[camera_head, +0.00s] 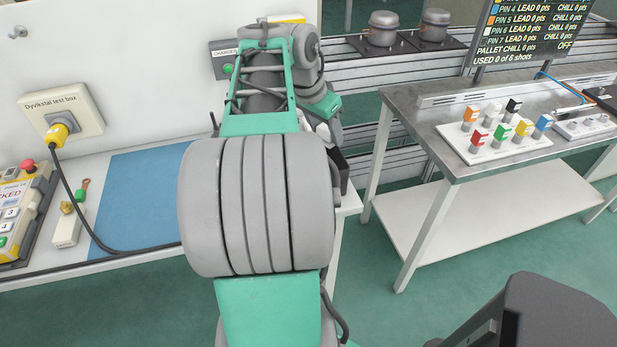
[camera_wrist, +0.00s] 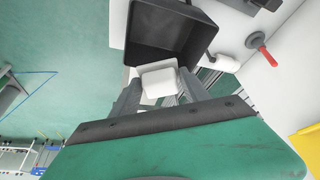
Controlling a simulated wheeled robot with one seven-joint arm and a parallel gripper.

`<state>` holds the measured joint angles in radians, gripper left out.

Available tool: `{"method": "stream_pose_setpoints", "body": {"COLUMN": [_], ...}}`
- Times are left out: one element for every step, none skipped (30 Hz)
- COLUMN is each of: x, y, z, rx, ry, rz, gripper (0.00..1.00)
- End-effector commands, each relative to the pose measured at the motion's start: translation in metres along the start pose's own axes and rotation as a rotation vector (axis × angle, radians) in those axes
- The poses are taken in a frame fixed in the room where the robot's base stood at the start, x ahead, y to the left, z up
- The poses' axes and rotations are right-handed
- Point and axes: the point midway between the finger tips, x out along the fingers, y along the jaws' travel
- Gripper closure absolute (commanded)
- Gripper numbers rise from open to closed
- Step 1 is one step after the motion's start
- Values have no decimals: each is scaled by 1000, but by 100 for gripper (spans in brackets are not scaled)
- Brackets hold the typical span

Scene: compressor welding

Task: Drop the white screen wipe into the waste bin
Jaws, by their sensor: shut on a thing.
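In the wrist view my gripper (camera_wrist: 158,92) is shut on the white wipe (camera_wrist: 158,76), a small pale pad between the fingertips. The dark open waste bin (camera_wrist: 165,28) shows just beyond the wipe. The wipe overlaps the bin's near edge in this view; I cannot tell its height above the bin.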

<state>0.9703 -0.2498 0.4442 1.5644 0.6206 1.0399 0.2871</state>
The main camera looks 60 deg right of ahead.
Motion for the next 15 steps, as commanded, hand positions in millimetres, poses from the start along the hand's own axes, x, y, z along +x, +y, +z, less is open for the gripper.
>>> {"method": "stream_pose_setpoints", "body": {"x": [4, 4, 6, 8, 10, 14, 18, 22, 28, 32, 37, 42, 46, 49, 52], "y": [-2, -2, -3, -4, -5, -6, -6, -6, -7, -7, -7, -7, -7, -7, -7], "z": [3, 4, 5, 7, 9, 11, 13, 15, 18, 20, 22, 24, 26, 27, 28], "rx": [-3, -5, -8, -10, -12, -14, -16, -17, -18, -18, -19, -19, -19, -19, -18], "ry": [1, 1, 1, 1, 1, 1, 1, 1, 1, 1, 1, 1, 1, 1, 1], "rz": [-2, -3, -4, -5, -6, -6, -7, -7, -8, -8, -8, -8, -8, -8, -8], "gripper": [84, 84, 84, 84, 84, 84, 84, 84, 84, 84, 84, 84, 84, 84, 84]}}
